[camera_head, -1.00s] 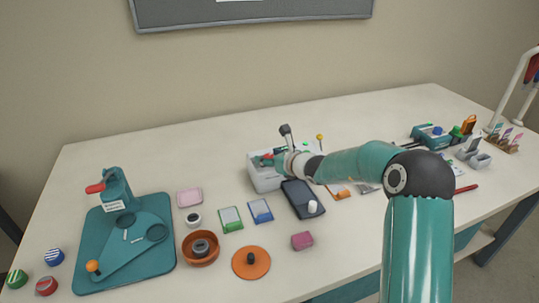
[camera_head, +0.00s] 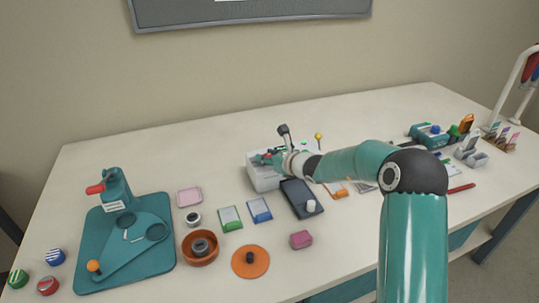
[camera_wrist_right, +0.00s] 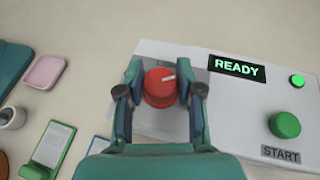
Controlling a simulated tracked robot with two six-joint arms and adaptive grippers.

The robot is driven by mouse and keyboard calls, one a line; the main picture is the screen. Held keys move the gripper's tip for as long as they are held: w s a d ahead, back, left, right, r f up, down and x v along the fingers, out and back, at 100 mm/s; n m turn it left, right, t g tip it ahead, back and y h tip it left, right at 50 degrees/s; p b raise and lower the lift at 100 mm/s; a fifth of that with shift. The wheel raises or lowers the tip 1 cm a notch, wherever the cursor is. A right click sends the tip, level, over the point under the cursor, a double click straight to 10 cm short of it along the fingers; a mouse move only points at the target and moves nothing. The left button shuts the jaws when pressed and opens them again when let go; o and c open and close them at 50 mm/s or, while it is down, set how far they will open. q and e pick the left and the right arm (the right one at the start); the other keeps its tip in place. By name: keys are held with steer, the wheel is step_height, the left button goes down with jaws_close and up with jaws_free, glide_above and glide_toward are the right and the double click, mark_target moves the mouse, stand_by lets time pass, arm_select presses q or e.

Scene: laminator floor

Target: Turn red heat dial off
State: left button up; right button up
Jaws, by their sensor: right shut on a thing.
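The red heat dial (camera_wrist_right: 158,92) sits on the top of the pale laminator (camera_wrist_right: 225,115), with a white pointer mark toward the right in the wrist view. My right gripper (camera_wrist_right: 161,76) is shut on the dial, one teal finger on each side of it. In the head view the laminator (camera_head: 261,181) stands mid-table, and my right gripper (camera_head: 270,158) reaches over its left part. My left gripper is out of view. Any markings around the dial are hidden or unreadable.
A green START button (camera_wrist_right: 285,125), a green lamp (camera_wrist_right: 297,81) and a READY display (camera_wrist_right: 237,68) are on the same panel. A dark device (camera_head: 300,197) lies in front of the laminator. A teal press (camera_head: 125,240) stands left. Blue and green cards lie nearby.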

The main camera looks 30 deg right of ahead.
steer(key=shift+r+n+g+y+p, duration=0.2)
steer(key=shift+n+y+p, duration=0.8)
steer(key=shift+p, duration=1.3)
steer(key=shift+r+n+g+y+p, duration=0.1)
steer(key=shift+n+g+y+p, duration=0.2)
steer(key=shift+n+y+p, duration=1.35)
steer(key=shift+d+f+m+h+p, duration=0.1)
steer(key=shift+m+h+p, duration=0.25)
steer(key=shift+p, duration=0.5)
steer(key=shift+f+g+y, duration=0.15)
steer(key=shift+g+y, duration=0.15)
steer(key=shift+y, duration=0.1)
steer(key=shift+n+g+y, duration=0.5)
steer(key=shift+n+y, duration=0.3)
steer(key=shift+n, duration=0.2)
steer(key=o, duration=1.2)
steer(key=shift+c, duration=0.2)
